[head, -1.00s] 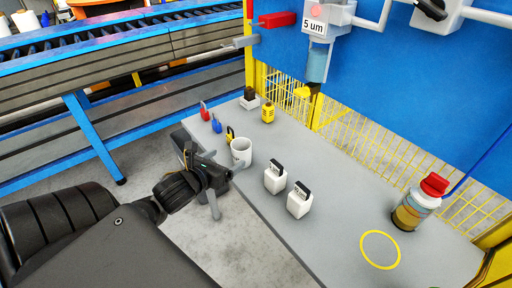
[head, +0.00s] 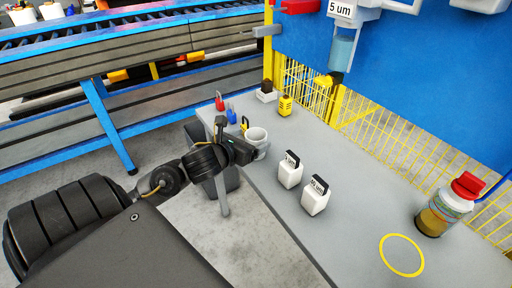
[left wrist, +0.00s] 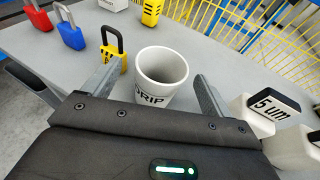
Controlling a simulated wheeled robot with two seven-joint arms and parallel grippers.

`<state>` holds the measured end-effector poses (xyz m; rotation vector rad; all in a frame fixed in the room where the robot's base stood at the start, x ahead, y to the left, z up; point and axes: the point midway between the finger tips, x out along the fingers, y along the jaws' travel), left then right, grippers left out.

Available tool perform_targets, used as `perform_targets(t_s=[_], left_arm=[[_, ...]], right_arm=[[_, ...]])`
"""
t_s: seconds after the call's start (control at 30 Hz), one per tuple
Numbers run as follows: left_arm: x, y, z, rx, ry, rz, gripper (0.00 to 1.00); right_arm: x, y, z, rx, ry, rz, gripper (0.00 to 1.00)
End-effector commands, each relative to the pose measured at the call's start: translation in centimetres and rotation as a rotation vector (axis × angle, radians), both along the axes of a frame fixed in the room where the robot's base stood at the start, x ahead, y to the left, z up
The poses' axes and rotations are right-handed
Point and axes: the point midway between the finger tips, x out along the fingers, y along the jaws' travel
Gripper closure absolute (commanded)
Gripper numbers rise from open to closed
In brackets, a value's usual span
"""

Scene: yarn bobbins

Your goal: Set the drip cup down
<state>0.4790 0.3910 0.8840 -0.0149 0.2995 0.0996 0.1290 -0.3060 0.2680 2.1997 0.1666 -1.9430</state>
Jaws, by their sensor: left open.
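The drip cup (left wrist: 160,74) is a white cup with dark "DRIP" lettering. In the left wrist view it stands upright on the grey table (left wrist: 215,42), between the two spread fingers of my left gripper (left wrist: 154,88). Gaps show between the cup and both fingers. In the head view the cup (head: 257,137) stands near the table's left edge, partly hidden by my left gripper (head: 240,150). My right gripper is not in view.
Red (left wrist: 38,16), blue (left wrist: 70,34) and yellow (left wrist: 112,55) padlocks stand left of the cup. Two white "5 um"-type blocks (head: 290,170) (head: 315,196) stand to its right. A red-capped bottle (head: 438,214) and a yellow ring (head: 401,255) are farther right, with clear table between.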

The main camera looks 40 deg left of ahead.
Motion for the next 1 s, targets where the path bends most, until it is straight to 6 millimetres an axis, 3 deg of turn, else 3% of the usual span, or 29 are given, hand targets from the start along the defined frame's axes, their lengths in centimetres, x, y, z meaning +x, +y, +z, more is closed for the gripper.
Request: perform_targets(t_s=[0.4,0.7,1.0], left_arm=[[4.6,0.4,-1.3,-0.002,0.001,0.002,0.15],[4.9,0.4,-1.5,0.0,0.001,0.0,0.17],[4.9,0.4,-1.5,0.0,0.001,0.0,0.56]], right_arm=[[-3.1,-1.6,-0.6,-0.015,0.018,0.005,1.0],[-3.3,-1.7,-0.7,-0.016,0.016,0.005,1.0],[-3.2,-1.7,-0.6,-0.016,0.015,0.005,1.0]])
